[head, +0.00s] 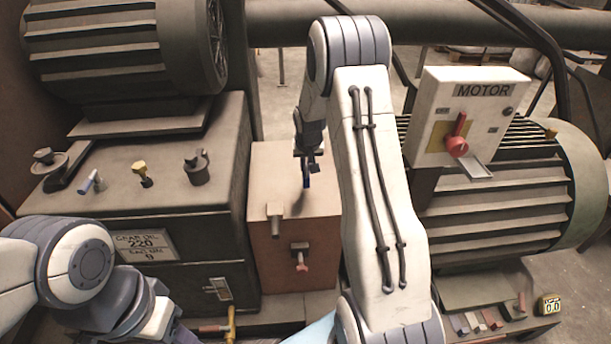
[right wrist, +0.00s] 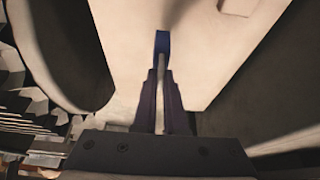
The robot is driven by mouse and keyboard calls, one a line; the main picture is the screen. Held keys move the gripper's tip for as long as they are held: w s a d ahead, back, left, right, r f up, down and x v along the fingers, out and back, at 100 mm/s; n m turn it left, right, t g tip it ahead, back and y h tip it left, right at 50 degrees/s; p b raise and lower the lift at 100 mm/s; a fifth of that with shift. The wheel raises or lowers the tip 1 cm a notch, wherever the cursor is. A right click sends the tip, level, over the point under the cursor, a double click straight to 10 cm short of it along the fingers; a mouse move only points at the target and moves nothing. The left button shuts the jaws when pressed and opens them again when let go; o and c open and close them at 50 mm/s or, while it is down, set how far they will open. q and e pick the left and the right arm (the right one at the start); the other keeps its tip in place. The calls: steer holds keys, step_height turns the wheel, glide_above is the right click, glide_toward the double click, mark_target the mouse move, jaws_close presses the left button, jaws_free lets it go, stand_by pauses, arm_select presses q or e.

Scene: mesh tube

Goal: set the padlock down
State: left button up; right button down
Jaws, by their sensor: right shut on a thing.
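My right gripper (head: 307,158) is above the brown box, left of my right arm's big white link. Its fingers (right wrist: 160,100) are close together in the right wrist view. They are shut on a small blue thing, which I take to be the padlock (right wrist: 162,42). The padlock shows as a dark blue piece (head: 306,183) below the fingers in the head view. The fingers hide part of it, and I cannot tell whether it touches the box. My left arm is at the lower left; its gripper fingers do not show.
The brown box (head: 268,160) has a pipe stub and a red-handled fitting (head: 300,258) in front. A grey gearbox (head: 120,215) stands left. A MOTOR switch box (head: 455,100) with a red handle stands right, above a ribbed motor (head: 510,205).

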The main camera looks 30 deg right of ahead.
mark_target(306, 175)
steer(key=shift+f, duration=2.05)
steer(key=shift+f, duration=0.15)
steer(key=c, duration=1)
jaws_free()
